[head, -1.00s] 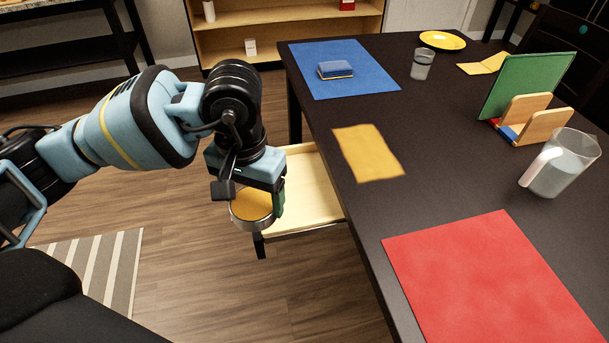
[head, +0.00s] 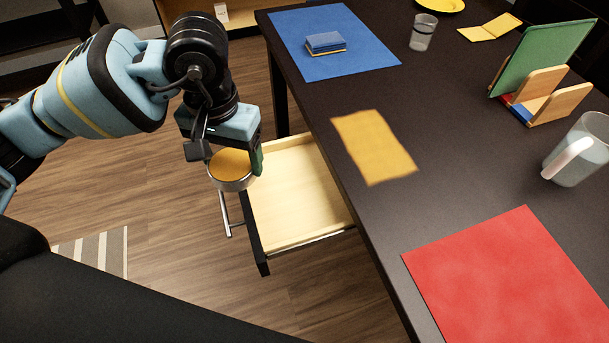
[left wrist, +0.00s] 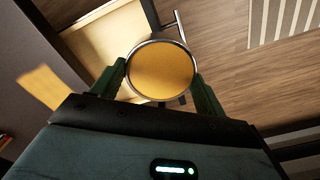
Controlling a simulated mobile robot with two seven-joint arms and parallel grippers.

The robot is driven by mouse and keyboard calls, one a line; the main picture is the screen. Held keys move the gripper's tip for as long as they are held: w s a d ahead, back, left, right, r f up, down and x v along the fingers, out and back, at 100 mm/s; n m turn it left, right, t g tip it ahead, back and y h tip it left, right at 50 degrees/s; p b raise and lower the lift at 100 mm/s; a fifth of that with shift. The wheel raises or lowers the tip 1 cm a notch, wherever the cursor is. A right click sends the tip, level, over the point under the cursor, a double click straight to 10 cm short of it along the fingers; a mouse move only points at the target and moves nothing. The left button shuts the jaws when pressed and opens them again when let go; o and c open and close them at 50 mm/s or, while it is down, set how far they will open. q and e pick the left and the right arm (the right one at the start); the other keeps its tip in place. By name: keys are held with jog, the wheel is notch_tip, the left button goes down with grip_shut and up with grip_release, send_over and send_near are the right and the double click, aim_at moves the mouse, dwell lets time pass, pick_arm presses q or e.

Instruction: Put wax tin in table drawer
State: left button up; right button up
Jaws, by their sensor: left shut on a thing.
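The wax tin (head: 231,168) is a round silver tin with an orange-yellow top. My left gripper (head: 230,165) is shut on it and holds it in the air at the outer left side of the drawer. In the left wrist view the tin (left wrist: 162,70) sits between the two green fingers. The table drawer (head: 300,195) is pulled open from the dark table, and its pale wooden inside looks empty. The drawer also shows in the left wrist view (left wrist: 105,45), partly behind the tin. My right gripper is not in view.
The dark table (head: 370,215) holds a yellow cloth (head: 373,146), a red mat (head: 500,280), a blue mat (head: 370,60) with a blue block (head: 325,43), a glass (head: 422,33), a pitcher (head: 580,150) and a wooden holder (head: 545,100). The drawer's handle (head: 225,212) sticks out leftward.

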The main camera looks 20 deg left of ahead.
pick_arm(q)
jog(key=w+d+f+n, duration=0.2)
jog(key=w+d+n, duration=0.1)
jog(key=w+n, duration=0.2)
jog(key=n, duration=0.8)
send_near(284, 191)
jog(key=shift+f, duration=2.75)
jog(key=shift+f, duration=0.1)
jog(key=shift+f, duration=0.1)
jog(key=o, duration=1.1)
notch_tip(284, 191, up, 12)
jog(key=shift+r+p, duration=0.2)
jog(key=shift+p, duration=0.25)
